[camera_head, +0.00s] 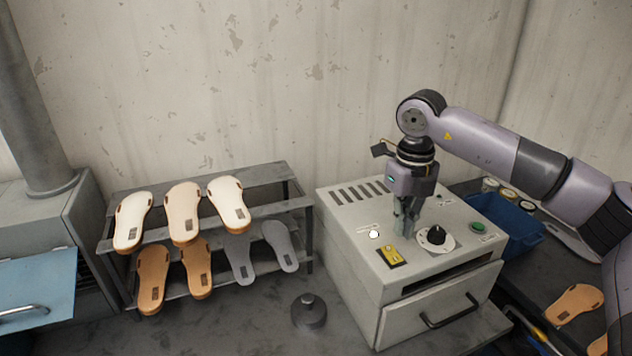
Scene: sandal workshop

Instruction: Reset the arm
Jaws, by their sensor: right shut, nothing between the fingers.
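My right gripper (405,226) points down over the top panel of the light grey machine (347,236). Its fingers are together with nothing seen between them. The fingertips are just left of the black dial (436,236) and near the yellow switch plate (391,257). I cannot tell whether they touch the panel. My right arm (490,145) reaches in from the right, bent at the elbow above the machine. My left gripper is not in view.
A two-tier rack (268,210) holds cream, tan and grey sandal soles on the left. A dark round weight (309,311) stands before the machine. The machine's drawer (400,318) looks closed. A blue bin (518,236) and a loose tan sole (574,304) are at right.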

